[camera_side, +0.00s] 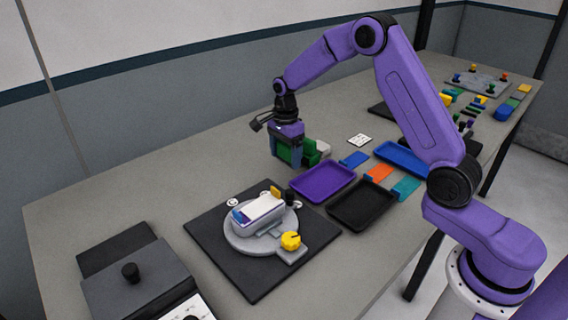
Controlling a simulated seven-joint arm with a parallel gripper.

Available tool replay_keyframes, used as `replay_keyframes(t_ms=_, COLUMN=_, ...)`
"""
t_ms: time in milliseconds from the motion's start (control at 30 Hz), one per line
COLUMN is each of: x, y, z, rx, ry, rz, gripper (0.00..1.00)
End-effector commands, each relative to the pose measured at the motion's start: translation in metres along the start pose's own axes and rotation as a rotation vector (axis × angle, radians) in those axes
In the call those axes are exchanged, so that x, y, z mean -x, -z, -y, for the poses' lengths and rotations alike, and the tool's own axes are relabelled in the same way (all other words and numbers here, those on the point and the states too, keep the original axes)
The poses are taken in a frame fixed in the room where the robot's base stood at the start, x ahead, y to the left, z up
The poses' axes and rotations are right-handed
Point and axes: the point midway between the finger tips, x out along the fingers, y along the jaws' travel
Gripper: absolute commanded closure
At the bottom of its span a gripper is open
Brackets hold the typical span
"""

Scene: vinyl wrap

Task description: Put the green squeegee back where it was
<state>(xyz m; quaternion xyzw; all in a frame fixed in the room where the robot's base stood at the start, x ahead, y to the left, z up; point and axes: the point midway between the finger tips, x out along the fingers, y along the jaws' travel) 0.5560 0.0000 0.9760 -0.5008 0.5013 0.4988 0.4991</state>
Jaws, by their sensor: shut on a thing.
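My gripper (288,155) is at the middle of the table, behind the purple tray, pointing down. It is shut on the green squeegee (283,153), of which a green part shows between and beside the fingers. The fingers hide much of it, and I cannot tell whether it touches the table. Just right of the gripper stands a dark green piece (311,150) with a pale rounded piece (323,147) beside it. I cannot tell whether the dark green piece is separate from the squeegee.
A purple tray (322,184), black tray (362,206) and blue tray (402,157) lie to the right. Blue, orange and teal pieces lie between them. In front, a black mat (215,255) bears a turntable with a white-and-blue block (258,212). The table's left rear is clear.

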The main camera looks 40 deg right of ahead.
Motion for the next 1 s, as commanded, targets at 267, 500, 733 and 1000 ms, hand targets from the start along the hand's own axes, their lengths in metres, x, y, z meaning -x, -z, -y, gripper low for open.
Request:
replay_keyframes(t_ms=267, x=-0.021, y=0.0, z=0.006, rx=0.0, ry=-0.004, rz=0.0, gripper=0.55)
replay_keyframes(t_ms=500, x=-0.038, y=0.0, z=0.006, rx=0.0, ry=0.0, rz=0.0, gripper=0.55)
replay_keyframes(t_ms=733, x=-0.039, y=0.0, z=0.006, rx=0.0, ry=0.0, rz=0.0, gripper=0.55)
replay_keyframes(t_ms=1000, x=-0.041, y=0.0, z=0.006, rx=0.0, ry=0.0, rz=0.0, gripper=0.0)
